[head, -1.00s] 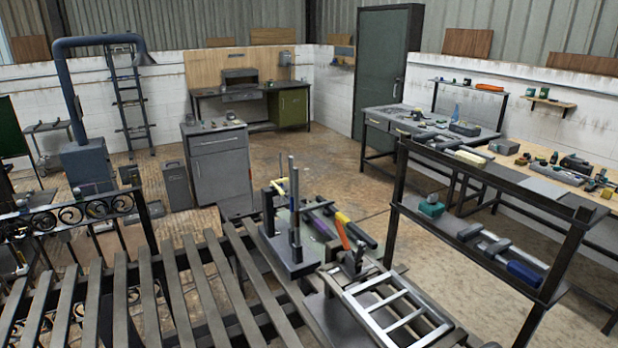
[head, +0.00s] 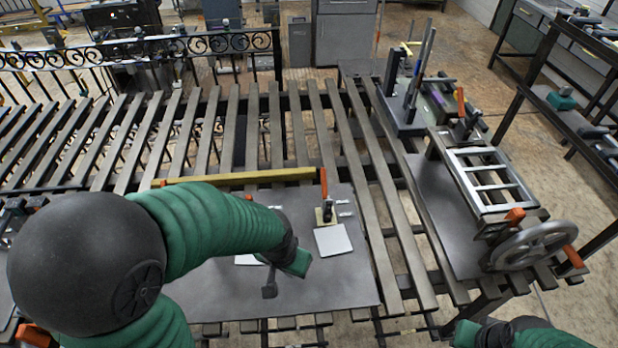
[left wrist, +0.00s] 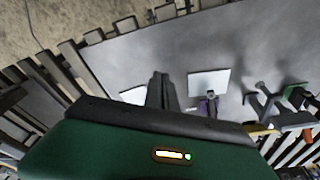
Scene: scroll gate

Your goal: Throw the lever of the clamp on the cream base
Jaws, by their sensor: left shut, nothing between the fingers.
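The clamp on the cream base (head: 320,217) stands at the back right of a grey plate in the head view. Its orange lever (head: 324,182) points upright. A pale square plate (head: 333,240) lies in front of it. My left gripper (head: 269,290) is shut and empty, pointing down over the grey plate, in front and to the left of this clamp and apart from it. Its shut fingers (left wrist: 162,90) also show in the left wrist view, where the cream base is hidden.
A second clamp with a purple base (left wrist: 208,105) stands by another pale square (left wrist: 208,83); my left arm mostly hides it in the head view. A yellow bar (head: 240,178) runs behind the clamps. A handwheel (head: 530,246) and ladder-like frame (head: 487,175) are at right.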

